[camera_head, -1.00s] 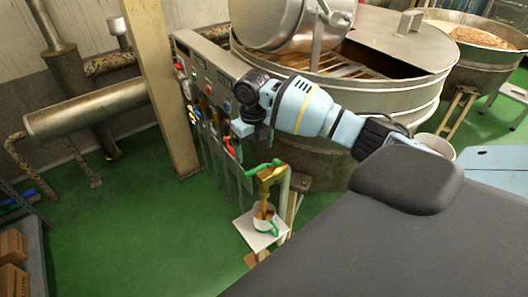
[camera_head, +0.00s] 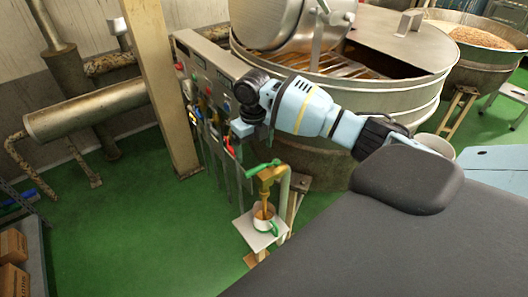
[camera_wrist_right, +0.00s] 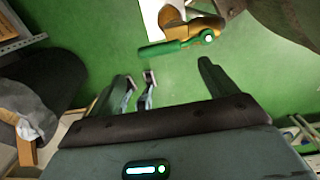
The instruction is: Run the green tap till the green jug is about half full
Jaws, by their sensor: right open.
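The green tap has a brass body (camera_head: 268,174) and a green lever (camera_head: 260,165); the lever (camera_wrist_right: 166,47) also shows in the right wrist view. A brown stream (camera_head: 264,209) runs from its spout into the green jug (camera_head: 261,226), a small pale vessel with green on its handle, standing upright under the tap. The fill level is too small to tell. My right gripper (camera_head: 239,130) is above and left of the tap, apart from it. In the right wrist view its fingers (camera_wrist_right: 165,82) are spread and empty, with the lever beyond them. My left gripper is out of view.
The jug stands on a small white platform (camera_head: 248,239). A control panel (camera_head: 205,68) with coloured knobs is close behind my right gripper. A large steel kettle (camera_head: 405,85) stands behind my arm. A post (camera_head: 160,90) rises left of the panel.

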